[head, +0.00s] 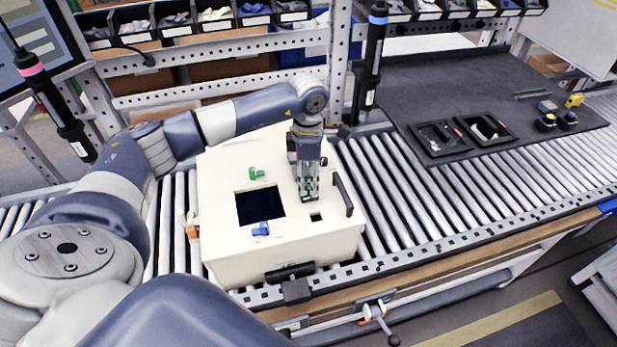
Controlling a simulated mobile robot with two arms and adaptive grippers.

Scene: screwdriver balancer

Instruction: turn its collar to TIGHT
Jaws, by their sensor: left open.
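Two black hanging screwdrivers show in the head view. One, with a pink collar band (33,70), hangs tilted at the far left on a cord. The other, with a blue collar band (378,20), hangs nearly upright at the top centre, behind the cream box. No collar marking is readable from here. My left gripper (308,193) points down over the right part of the box top, open, with nothing visible in it. It is apart from both screwdrivers. Whether its tips touch the box top cannot be told. My right gripper is out of view.
The cream box (226,168) has a dark square opening, green and blue parts, and a black handle. It stands on a roller conveyor (400,200). A dark mat (450,90) at right holds two black trays and small parts. Racks of bins stand behind.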

